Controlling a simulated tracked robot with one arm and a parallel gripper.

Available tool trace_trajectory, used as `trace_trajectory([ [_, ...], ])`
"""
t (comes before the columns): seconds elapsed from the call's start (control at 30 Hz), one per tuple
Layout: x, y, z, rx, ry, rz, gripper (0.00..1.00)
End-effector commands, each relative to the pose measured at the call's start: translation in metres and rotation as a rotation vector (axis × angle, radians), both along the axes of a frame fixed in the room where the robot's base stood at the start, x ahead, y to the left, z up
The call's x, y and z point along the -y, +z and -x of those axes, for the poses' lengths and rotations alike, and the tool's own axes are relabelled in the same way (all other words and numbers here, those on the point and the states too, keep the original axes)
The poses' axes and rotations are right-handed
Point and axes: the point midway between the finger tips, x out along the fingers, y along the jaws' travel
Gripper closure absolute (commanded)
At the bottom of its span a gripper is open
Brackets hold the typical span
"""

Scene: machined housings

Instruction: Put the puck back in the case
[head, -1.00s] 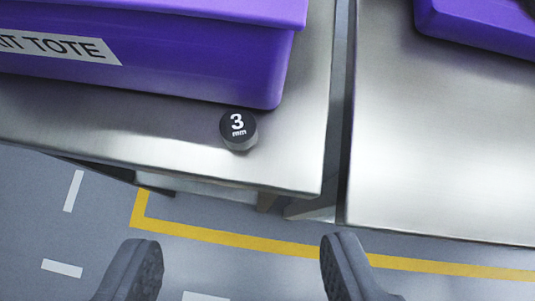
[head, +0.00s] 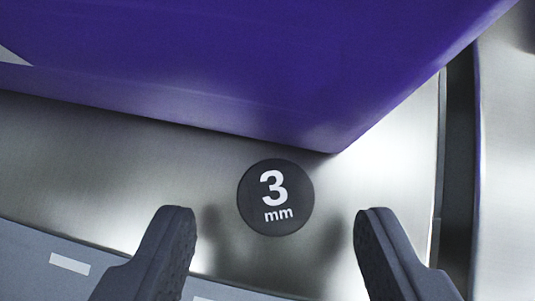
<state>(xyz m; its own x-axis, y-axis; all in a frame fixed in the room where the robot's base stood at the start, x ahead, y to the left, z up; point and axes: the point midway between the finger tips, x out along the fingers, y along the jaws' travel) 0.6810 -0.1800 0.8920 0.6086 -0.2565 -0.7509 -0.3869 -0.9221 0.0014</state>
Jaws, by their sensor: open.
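The puck (head: 276,197) is a dark grey disc marked "3 mm" in white. It rests on a steel table (head: 95,150), just in front of the near corner of a purple tote. My gripper (head: 275,225) is open and empty, with one dark finger to the left of the puck and one to the right. Both fingertips are apart from the puck, and soft shadows of them show on the steel. No case that I can make out is in view.
The purple tote (head: 270,70) fills the top of the view close behind the puck. A gap (head: 456,160) separates this table from another steel table (head: 510,180) on the right. The table's front edge and the grey floor (head: 30,250) lie at the lower left.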

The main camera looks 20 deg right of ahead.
Motion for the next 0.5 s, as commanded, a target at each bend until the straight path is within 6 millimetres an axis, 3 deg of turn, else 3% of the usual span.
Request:
trace_trajectory([
  [0.1,0.0044,-0.0126,-0.0073,-0.003,-0.001,-0.001,0.49],
  [0.37,0.0047,-0.0147,-0.0087,-0.005,-0.002,-0.003,0.49],
  [0.5,0.0045,-0.0149,-0.0086,-0.006,-0.002,-0.004,0.88],
])
